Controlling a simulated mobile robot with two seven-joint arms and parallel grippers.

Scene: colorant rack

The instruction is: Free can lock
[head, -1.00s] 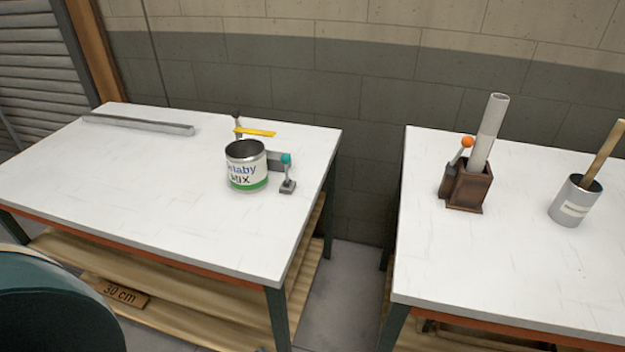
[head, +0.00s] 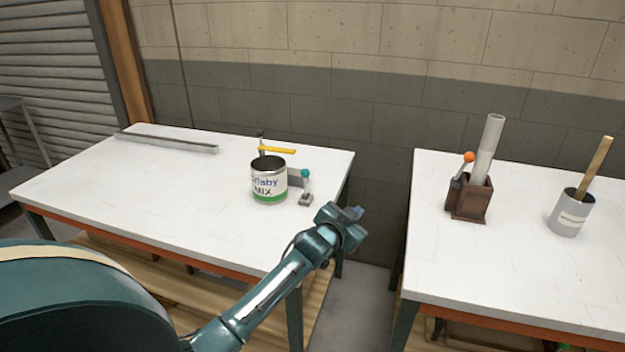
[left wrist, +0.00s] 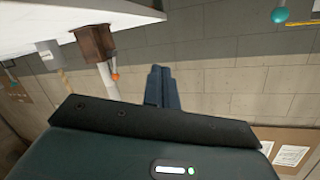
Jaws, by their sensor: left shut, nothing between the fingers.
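The paint can (head: 268,183), open-topped with a white and green label, stands upright on the left table. Beside its right side is a small grey base with a lever topped by a teal ball (head: 305,173); it looks like the can lock. A yellow bar (head: 277,150) reaches over the back of the can from a dark post. In the left wrist view the teal ball (left wrist: 280,15) shows at the top right. My left gripper (head: 352,222) is shut and empty, in front of and right of the lever, apart from it. My right gripper is not in view.
The right table holds a brown holder (head: 468,201) with a grey tube and an orange-ball lever (head: 468,157), and a grey cup (head: 571,216) with a wooden stick. A metal channel (head: 165,142) lies at the left table's back. A gap separates the tables.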

